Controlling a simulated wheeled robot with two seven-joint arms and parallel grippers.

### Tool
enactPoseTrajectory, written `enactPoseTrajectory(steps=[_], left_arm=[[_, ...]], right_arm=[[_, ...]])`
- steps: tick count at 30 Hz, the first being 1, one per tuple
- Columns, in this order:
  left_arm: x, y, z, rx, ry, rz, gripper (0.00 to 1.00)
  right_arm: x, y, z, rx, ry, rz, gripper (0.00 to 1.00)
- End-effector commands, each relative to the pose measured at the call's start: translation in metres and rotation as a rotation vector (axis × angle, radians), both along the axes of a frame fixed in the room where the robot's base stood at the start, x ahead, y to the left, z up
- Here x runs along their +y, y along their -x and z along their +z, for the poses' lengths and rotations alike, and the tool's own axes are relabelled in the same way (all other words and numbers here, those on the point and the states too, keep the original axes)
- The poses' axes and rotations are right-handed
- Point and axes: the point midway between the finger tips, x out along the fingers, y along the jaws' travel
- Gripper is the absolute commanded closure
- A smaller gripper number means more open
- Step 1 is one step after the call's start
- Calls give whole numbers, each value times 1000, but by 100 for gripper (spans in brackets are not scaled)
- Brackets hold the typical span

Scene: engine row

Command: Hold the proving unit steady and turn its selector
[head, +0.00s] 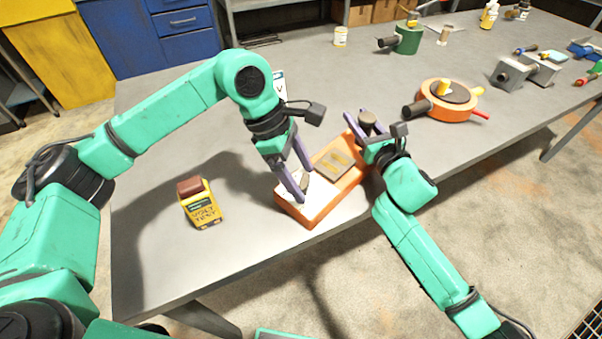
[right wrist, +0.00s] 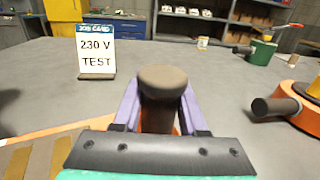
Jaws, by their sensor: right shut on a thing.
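The proving unit (head: 321,213) is an orange box with a pale top and a tan panel, lying near the table's front edge. My right gripper (head: 367,127) is shut on a dark round-topped post at its far end; the post (right wrist: 163,85) stands between the purple fingers in the right wrist view. My left gripper (head: 304,184) is over the near end, its fingers apart on either side of a small grey-brown knob (head: 306,181), which looks like the selector. The fingers partly hide the knob, and I cannot tell whether they touch it.
An orange round housing (head: 449,103) with a dark handle is to the right. More parts and bottles are farther back.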

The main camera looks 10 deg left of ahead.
Motion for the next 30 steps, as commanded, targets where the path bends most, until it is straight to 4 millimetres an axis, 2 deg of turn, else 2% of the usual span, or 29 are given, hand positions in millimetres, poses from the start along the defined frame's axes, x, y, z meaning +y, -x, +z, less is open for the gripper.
enactPoseTrajectory(steps=[5, 12, 16, 20, 29, 30], left_arm=[[8, -1, 19, -4, 0, 2, 17], [32, -2, 79, -4, 2, 3, 17], [42, -2, 102, -3, 2, 2, 17], [46, -2, 111, 0, 1, 1, 17], [46, -2, 111, -1, 1, 0, 17], [46, -2, 111, -1, 1, 0, 17]], right_arm=[[-1, 0, -1, 2, 1, -2, 100], [-1, 0, -1, 2, 1, -2, 100], [-1, 0, -1, 1, 2, -2, 100], [-1, 0, -1, 1, 2, -2, 100], [-1, 0, -1, 1, 2, -2, 100], [-1, 0, -1, 1, 2, -2, 47]])
